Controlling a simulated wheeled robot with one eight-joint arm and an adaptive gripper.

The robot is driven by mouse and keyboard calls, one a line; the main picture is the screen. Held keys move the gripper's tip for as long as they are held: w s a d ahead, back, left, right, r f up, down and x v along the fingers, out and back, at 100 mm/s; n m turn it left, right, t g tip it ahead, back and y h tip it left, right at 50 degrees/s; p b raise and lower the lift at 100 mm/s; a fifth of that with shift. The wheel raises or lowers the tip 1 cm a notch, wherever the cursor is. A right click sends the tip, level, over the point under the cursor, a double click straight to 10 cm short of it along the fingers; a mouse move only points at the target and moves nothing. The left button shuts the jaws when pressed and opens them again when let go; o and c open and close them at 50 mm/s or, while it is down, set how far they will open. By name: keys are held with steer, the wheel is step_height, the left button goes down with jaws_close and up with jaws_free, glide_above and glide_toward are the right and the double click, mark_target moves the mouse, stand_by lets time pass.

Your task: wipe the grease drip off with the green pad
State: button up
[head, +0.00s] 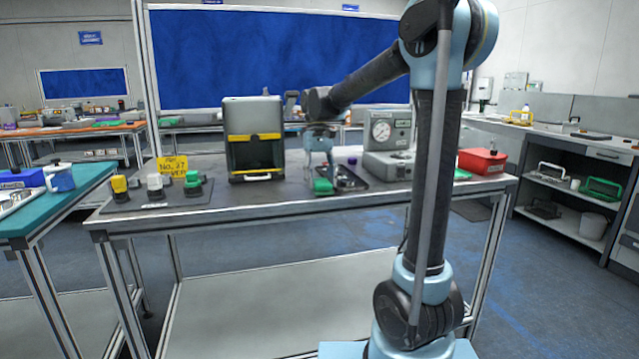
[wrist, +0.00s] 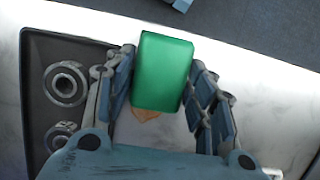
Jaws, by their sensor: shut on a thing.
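My gripper (head: 322,172) is shut on the green pad (head: 323,186), low over the workbench in front of a dark tray. In the wrist view the green pad (wrist: 162,72) sits between the two fingers of my gripper (wrist: 160,95). A small tan-brown patch (wrist: 146,113), which looks like the grease drip, shows on a pale surface just below the pad's near edge. The pad may hide part of it. I cannot tell whether the pad touches the surface.
The dark tray (wrist: 35,95) with round metal parts lies left of my gripper in the wrist view. On the bench (head: 240,196) stand a black case (head: 253,150) to the left, a grey gauge unit (head: 388,142) to the right and a red box (head: 482,161) farther right.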

steer(key=shift+w+a+r, duration=0.1)
steer(key=shift+w+a, duration=0.1)
steer(key=shift+w, duration=1.15)
steer(key=shift+w+a, duration=0.15)
steer(key=shift+w, duration=1.2)
steer(key=shift+c, duration=0.8)
steer(key=shift+w+a, duration=0.2)
steer(key=shift+w, duration=0.3)
steer(key=shift+c, duration=1.3)
steer(key=shift+w+a, duration=0.2)
steer(key=shift+w, duration=0.4)
steer(key=shift+a, duration=0.15)
